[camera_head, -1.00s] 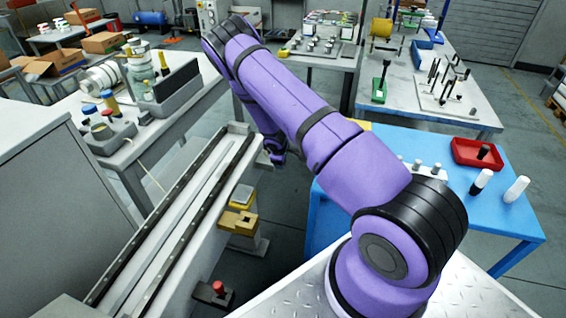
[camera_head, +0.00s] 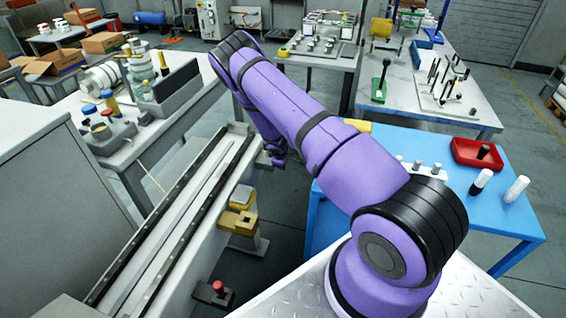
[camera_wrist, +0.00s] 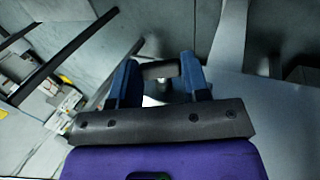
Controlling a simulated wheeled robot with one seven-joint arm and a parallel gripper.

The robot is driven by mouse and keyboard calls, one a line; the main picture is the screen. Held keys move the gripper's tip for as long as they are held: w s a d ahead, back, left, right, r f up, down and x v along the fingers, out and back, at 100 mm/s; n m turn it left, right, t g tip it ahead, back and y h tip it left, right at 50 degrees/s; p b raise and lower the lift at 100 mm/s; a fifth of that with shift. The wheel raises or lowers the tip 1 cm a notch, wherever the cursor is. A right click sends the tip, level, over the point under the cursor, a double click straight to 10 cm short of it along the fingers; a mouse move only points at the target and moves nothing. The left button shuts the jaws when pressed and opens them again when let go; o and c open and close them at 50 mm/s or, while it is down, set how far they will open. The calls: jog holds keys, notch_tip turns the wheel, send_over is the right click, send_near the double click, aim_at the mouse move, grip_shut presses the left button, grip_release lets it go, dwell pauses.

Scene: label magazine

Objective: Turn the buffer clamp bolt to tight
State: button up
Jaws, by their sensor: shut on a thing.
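In the wrist view my gripper (camera_wrist: 159,80) has its two blue fingers shut on a dark crossbar with a pale stem, which appears to be the buffer clamp bolt (camera_wrist: 160,70). The bar spans the gap between the fingers. The lower part of the bolt is hidden behind my gripper's dark palm, so I cannot tell how far it is turned. In the head view my gripper (camera_head: 279,157) is small and dark, low beside the far end of the rail. The bolt cannot be made out there.
A long grey rail bed (camera_head: 178,215) runs along the left of my arm. A yellow block (camera_head: 238,222) and a red button box (camera_head: 215,292) stand beside it. A blue table (camera_head: 470,215) with a red tray (camera_head: 478,154) is on the right. Grey floor shows between.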

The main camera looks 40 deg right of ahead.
jog(key=shift+s+d, duration=0.1)
jog(key=shift+s+f+g+y, duration=0.1)
jog(key=shift+f+g+y, duration=0.05)
jog(key=shift+g+y, duration=0.15)
dwell(0.3)
jog(key=o, duration=0.9)
jog(key=shift+w, duration=0.2)
jog(key=shift+r, duration=0.2)
jog(key=shift+r, duration=0.1)
jog(key=v, duration=1)
jog(key=shift+r, duration=0.3)
